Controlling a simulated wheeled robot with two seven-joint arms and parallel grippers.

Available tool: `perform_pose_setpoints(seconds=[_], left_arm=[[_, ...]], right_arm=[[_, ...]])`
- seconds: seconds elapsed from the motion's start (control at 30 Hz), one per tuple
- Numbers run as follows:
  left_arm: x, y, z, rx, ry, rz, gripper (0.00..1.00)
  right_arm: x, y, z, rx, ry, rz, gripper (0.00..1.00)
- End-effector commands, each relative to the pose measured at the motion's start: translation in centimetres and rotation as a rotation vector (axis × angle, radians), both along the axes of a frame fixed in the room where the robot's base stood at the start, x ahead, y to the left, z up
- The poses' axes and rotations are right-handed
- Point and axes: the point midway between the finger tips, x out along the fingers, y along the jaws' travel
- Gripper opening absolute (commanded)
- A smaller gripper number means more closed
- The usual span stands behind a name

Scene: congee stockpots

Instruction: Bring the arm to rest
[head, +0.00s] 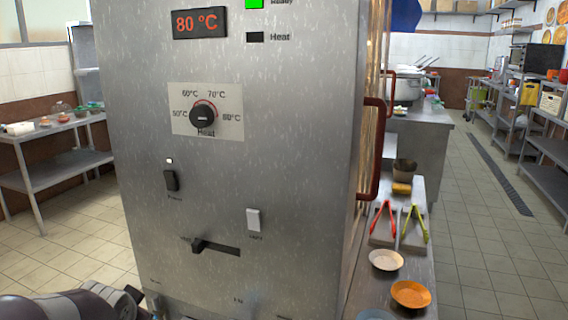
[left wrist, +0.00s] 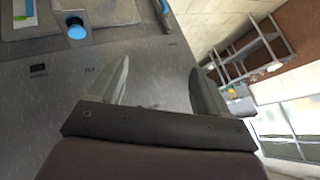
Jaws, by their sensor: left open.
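My left arm enters the head view at the bottom left, with part of its dark gripper (head: 132,298) low in front of the steel cabinet. In the left wrist view the two fingers of my left gripper (left wrist: 163,82) stand wide apart with nothing between them. The cabinet's grey panel (left wrist: 150,55) lies beyond the fingers; I cannot tell the exact gap. The steel cabinet (head: 265,130) shows "80 °C" on its display (head: 200,22), a green Ready light (head: 254,4), a round Heat knob (head: 203,116), and a slot lever (head: 199,245). My right gripper is not in view.
A counter right of the cabinet holds red tongs (head: 382,217), green tongs (head: 415,222), a cream bowl (head: 386,259) and an orange bowl (head: 411,293). A red handle (head: 374,148) sticks out at the cabinet's right edge. A steel table (head: 62,165) stands left, with clear floor before it.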

Motion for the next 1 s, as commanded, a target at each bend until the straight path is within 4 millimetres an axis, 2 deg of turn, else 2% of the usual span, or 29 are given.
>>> perform_pose_setpoints(seconds=[0.03, 0.1, 0.2, 0.37, 0.4, 0.43, 0.67, 0.9, 1.0], left_arm=[[-2.0, -1.3, -2.6, -0.093, 0.076, 0.071, 0.77], [-5.2, -3.2, -5.8, -0.212, 0.183, 0.178, 0.77], [-9.5, -5.9, -9.3, -0.333, 0.326, 0.296, 0.77], [-16.0, -10.4, -13.1, -0.414, 0.537, 0.354, 0.77], [-16.1, -11.9, -12.9, -0.391, 0.558, 0.288, 0.77], [-15.9, -11.5, -9.9, -0.395, 0.548, 0.301, 0.77], [-15.8, -11.3, -0.8, -0.396, 0.543, 0.304, 0.77], [-15.7, -11.3, 10.2, -0.395, 0.542, 0.304, 0.77], [-15.7, -11.3, 12.5, -0.395, 0.542, 0.304, 0.77]], right_arm=[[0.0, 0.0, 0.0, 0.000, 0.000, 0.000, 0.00], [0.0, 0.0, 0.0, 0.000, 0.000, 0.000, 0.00], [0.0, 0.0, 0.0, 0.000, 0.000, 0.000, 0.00], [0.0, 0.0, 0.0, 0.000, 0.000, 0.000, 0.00], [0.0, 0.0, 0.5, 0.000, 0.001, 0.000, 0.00], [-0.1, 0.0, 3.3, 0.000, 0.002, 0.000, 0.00], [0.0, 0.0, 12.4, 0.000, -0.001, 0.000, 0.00], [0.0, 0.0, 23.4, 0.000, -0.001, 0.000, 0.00], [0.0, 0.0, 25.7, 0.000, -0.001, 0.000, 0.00]])
